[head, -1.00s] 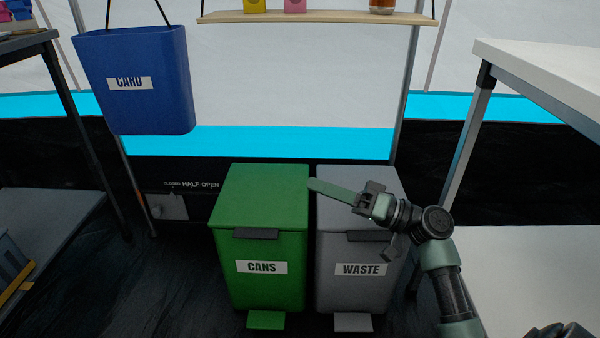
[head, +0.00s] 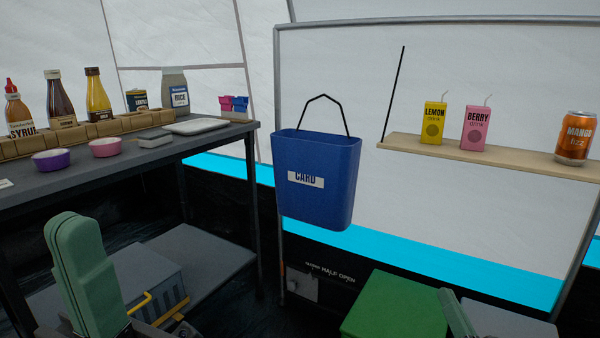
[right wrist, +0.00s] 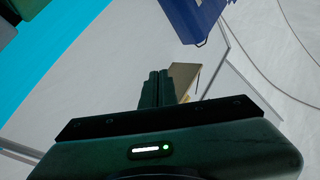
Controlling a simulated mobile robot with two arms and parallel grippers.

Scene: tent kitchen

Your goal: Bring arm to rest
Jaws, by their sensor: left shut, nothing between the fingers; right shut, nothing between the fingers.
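My left gripper (head: 80,250) stands at the lower left of the head view, its green fingers closed together and pointing up, with nothing between them. It is in front of the lower shelf of the dark table. My right gripper (head: 457,312) shows only in part at the bottom edge, in front of the green bin (head: 395,308). In the right wrist view, the right gripper's fingers (right wrist: 157,86) are together and empty. The rest of the right arm is out of the head view.
A blue CARD bin (head: 318,205) hangs in the middle. A dark table (head: 215,135) with bottles and bowls stands left, a grey toolbox (head: 150,280) below it. A wooden shelf (head: 500,155) with drinks hangs right. A grey bin (head: 510,320) is beside the green one.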

